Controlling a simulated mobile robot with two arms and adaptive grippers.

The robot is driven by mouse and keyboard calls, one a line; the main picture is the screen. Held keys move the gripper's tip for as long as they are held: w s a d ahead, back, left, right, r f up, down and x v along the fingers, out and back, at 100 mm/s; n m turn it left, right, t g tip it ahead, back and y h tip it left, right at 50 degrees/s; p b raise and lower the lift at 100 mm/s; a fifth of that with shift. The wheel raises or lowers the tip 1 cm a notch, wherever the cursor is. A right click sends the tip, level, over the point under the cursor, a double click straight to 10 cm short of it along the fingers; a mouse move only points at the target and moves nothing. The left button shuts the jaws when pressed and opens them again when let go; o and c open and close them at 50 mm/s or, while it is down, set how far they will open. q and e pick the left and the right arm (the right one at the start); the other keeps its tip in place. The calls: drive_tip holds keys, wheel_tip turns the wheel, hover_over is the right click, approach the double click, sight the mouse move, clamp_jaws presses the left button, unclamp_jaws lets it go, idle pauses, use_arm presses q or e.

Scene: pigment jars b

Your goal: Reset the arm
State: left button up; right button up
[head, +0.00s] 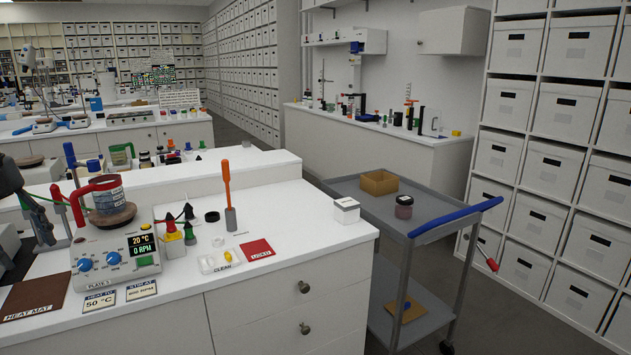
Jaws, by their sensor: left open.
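My left gripper (32,232) reaches in at the left edge, dark and partly cut off by the frame. It is open, with nothing seen between its fingers, over the left end of the white bench. It is to the left of the hot plate (118,258), which reads 20 °C and 0 RPM. A glass beaker with a red holder (108,196) stands on the hot plate's round top. My right gripper is not in view.
The bench (290,262) holds a brown heat mat (35,296), an orange-handled tool (227,185), a small tray (220,262), a red card (257,250) and a white box (346,210). A grey cart (435,213) stands right, carrying a jar (403,207) and cardboard box (379,183).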

use_arm(q)
drive_tip(key=s+a+f+n+t+h, duration=0.25)
drive_tip(key=a+f+n+t, duration=0.6)
drive_tip(key=a+f, duration=1.4)
drive_tip(key=s+a+f+n+y, duration=0.25)
drive_tip(key=s+f, duration=0.45)
drive_tip(key=f, duration=0.7)
drive_tip(key=s+a+f+n+y, duration=0.1)
drive_tip(key=s+f+n+y, duration=0.4)
drive_tip(key=f, duration=0.8)
drive_tip(key=s+d+f+n+g, duration=0.2)
drive_tip(key=s+d+f, duration=0.65)
drive_tip(key=f, duration=0.35)
drive_tip(key=s+d+f+n+g, duration=0.2)
drive_tip(key=s+d+f, duration=0.6)
drive_tip(key=f, duration=0.4)
drive_tip(key=s+d+f+g+h, duration=0.1)
drive_tip(key=s+d+f, duration=0.2)
drive_tip(key=d, duration=0.7)
drive_tip(key=s+d+f+n+g+h, duration=0.1)
drive_tip(key=s+d+f, duration=0.3)
drive_tip(key=d, duration=0.7)
drive_tip(key=s+d+f+g+h, duration=0.1)
drive_tip(key=s+d+f, duration=0.3)
drive_tip(key=d, duration=0.7)
drive_tip(key=shift+s+d+g+h, duration=0.25)
drive_tip(key=shift+s+g+h, duration=0.05)
drive_tip(key=shift+s+g, duration=0.55)
